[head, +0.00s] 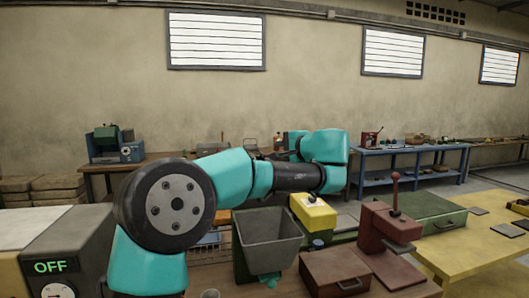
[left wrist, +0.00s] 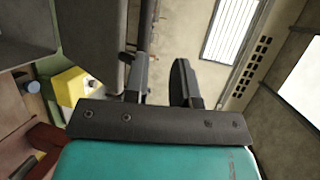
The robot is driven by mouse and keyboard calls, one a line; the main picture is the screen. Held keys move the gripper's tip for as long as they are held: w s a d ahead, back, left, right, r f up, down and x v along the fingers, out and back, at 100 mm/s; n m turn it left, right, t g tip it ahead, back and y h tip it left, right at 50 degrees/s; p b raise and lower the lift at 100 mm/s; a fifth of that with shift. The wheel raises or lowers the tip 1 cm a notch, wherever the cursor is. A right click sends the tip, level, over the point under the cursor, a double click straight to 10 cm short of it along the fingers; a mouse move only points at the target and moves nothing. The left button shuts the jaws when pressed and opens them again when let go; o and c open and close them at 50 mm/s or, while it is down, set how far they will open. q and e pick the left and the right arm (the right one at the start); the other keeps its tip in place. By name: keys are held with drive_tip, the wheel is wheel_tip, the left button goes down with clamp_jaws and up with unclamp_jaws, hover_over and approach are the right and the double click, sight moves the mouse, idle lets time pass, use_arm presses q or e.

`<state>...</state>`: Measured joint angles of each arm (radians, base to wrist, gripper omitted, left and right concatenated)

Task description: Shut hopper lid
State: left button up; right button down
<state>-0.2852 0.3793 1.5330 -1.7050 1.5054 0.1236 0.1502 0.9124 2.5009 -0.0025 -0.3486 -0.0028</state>
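The grey hopper (head: 270,238) is open at the top and sits on a green machine in the middle of the head view. Its corner also shows at the upper left of the left wrist view (left wrist: 28,28). A dark grey slab, which looks like the raised lid (left wrist: 92,42), stands beside my left gripper (left wrist: 162,78) in that view, with a thin bar along its edge. The left fingers are apart. One is close to the bar; I cannot tell whether they touch. In the head view my arm hides most of the lid. My right gripper is not in view.
A yellow box (head: 313,212) stands just right of the hopper. A dark red press (head: 388,230) and a red box (head: 334,270) stand on the bench. A grey-green machine with an OFF display (head: 62,262) is at the left. A blue table (head: 410,165) stands behind.

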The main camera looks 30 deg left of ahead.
use_arm(q)
drive_tip(key=x, duration=0.8)
drive_tip(key=shift+w+a, duration=0.1)
drive_tip(key=shift+a, duration=0.2)
drive_tip(key=shift+r, duration=0.1)
clamp_jaws()
